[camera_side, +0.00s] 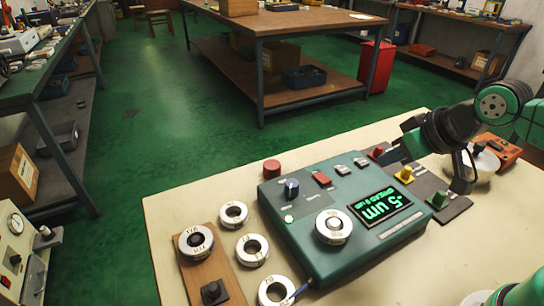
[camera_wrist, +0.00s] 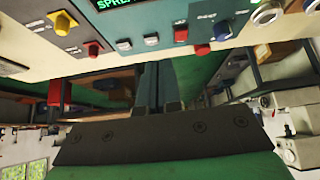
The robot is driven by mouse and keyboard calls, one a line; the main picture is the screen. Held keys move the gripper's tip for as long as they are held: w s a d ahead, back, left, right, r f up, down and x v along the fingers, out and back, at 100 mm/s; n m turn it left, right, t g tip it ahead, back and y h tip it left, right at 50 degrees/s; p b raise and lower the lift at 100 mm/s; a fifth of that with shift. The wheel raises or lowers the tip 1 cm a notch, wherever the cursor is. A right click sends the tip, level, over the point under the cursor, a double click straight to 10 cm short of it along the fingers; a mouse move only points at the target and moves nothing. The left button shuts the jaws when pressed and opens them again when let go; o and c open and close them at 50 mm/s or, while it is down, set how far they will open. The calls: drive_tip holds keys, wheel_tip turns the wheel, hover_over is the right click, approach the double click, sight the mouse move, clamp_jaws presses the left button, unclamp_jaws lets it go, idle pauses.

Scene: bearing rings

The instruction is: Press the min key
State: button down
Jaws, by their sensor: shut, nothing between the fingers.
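The teal gauge box (camera_side: 325,255) lies on the cream bench. The key labels are too small to read, so I cannot tell which is min. My gripper (camera_side: 390,154) is shut and empty, near the strip's red key; contact cannot be judged. In the wrist view, my fingers (camera_wrist: 158,78) stand below the inverted row of keys.
Several metal rings (camera_side: 252,250) lie left of the box, one on a wooden board (camera_side: 212,270). Another ring (camera_side: 333,227) sits on the box. A red round button (camera_side: 271,168) stands behind it. An orange-red device (camera_side: 502,150) lies behind my arm.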

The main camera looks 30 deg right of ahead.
wheel_tip(320, 180, up, 5)
drive_tip(key=n+g, duration=0.7)
drive_tip(key=n, duration=1.1)
hover_over(344, 169)
wheel_tip(344, 169, down, 14)
drive_tip(key=shift+r, duration=0.1)
